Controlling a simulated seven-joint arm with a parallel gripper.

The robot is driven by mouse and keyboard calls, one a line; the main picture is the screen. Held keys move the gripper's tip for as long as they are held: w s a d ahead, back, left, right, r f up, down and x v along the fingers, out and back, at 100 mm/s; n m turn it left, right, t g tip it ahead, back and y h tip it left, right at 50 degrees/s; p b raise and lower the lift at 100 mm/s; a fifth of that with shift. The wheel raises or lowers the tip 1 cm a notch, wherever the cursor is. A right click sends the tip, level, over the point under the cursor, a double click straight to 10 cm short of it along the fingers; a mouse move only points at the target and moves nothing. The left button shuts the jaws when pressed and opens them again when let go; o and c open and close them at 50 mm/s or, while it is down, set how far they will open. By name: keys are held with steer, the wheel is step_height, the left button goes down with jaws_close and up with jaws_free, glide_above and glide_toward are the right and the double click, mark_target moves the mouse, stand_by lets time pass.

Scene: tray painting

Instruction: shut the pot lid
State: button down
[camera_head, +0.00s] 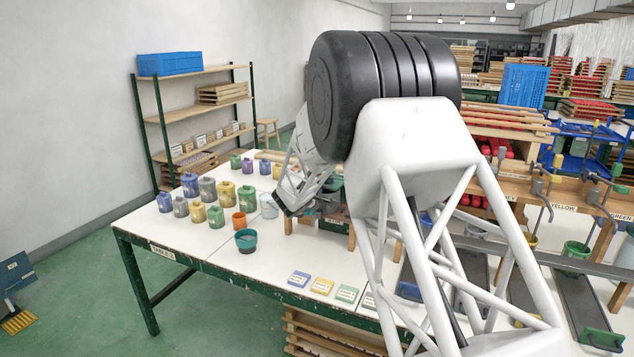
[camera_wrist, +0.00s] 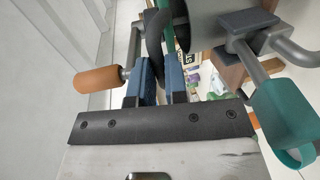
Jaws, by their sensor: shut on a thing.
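In the wrist view the two blue-padded fingers of my gripper (camera_wrist: 160,72) are shut on a dark curved bar (camera_wrist: 156,38), which looks like a handle. It runs up between the fingers beside a grey rounded body (camera_wrist: 206,28), only partly in view. I cannot tell from this view whether that body is the pot or its lid, or how far the lid is open. In the head view my gripper (camera_head: 284,204) is low over the white table, and my arm hides most of what it holds.
An orange grip (camera_wrist: 98,79) on a grey rod is left of the fingers in the wrist view; a teal sleeve (camera_wrist: 284,118) is at right. Several coloured jars (camera_head: 215,216) stand left on the white table (camera_head: 205,250), with a teal cup (camera_head: 246,240) in front. Small labelled cards (camera_head: 322,286) lie nearer.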

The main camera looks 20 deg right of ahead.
steer(key=shift+s+f, duration=0.15)
steer(key=shift+f, duration=0.7)
steer(key=c, duration=1.1)
jaws_free()
steer(key=shift+a, duration=0.1)
steer(key=shift+c, duration=0.2)
steer(key=shift+a+r, duration=0.1)
steer(key=v, duration=0.7)
steer(key=shift+s+a, duration=0.2)
steer(key=shift+s, duration=0.15)
